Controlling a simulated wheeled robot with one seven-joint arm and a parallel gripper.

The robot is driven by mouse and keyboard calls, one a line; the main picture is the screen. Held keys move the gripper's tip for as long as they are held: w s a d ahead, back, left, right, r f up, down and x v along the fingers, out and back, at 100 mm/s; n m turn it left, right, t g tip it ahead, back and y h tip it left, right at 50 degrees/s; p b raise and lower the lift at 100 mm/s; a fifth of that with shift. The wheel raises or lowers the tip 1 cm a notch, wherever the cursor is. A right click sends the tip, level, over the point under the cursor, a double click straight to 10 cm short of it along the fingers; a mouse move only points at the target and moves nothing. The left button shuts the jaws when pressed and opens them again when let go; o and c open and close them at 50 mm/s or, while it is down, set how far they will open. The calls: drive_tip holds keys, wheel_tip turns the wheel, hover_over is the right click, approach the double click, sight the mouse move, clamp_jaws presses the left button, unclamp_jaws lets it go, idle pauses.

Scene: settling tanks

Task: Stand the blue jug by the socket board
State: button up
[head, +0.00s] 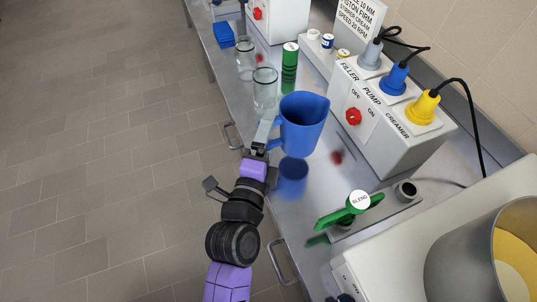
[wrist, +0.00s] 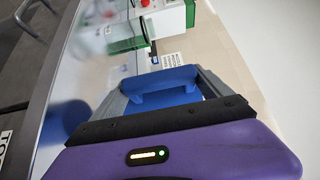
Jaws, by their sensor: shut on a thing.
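The blue jug (head: 303,122) is upright or nearly so over the steel counter, in the middle of the head view. Its reflection shows below it and looks separate, so the jug seems a little above the counter. My gripper (head: 265,136) is at the jug's left side, shut on its handle. In the wrist view the blue handle (wrist: 165,86) lies between the two grey fingers. The socket board (head: 372,130) is a grey box right of the jug, with FILLER, PUMP and CREAMER labels, a red knob and grey, blue and yellow plugs.
Glass jars (head: 265,88) and a green cylinder (head: 289,68) stand behind the jug. A green-handled BLEND valve (head: 357,202) is at the front right, near a large grey pot (head: 470,255). Bare steel counter (head: 325,165) lies between jug and board.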

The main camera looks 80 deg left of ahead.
sight(268, 150)
wheel_tip(268, 150, down, 6)
drive_tip(key=b, duration=0.3)
drive_tip(key=shift+b, duration=0.3)
drive_tip(key=shift+r, duration=0.15)
drive_tip(key=o, duration=1.5)
drive_tip(key=shift+f, duration=0.2)
drive_tip(key=shift+r, duration=0.1)
drive_tip(key=shift+d, duration=0.15)
drive_tip(key=p+v, duration=0.1)
drive_tip(key=v, duration=1)
drive_tip(key=shift+s+d, duration=0.2)
drive_tip(key=shift+d, duration=0.15)
drive_tip(key=shift+r, duration=0.1)
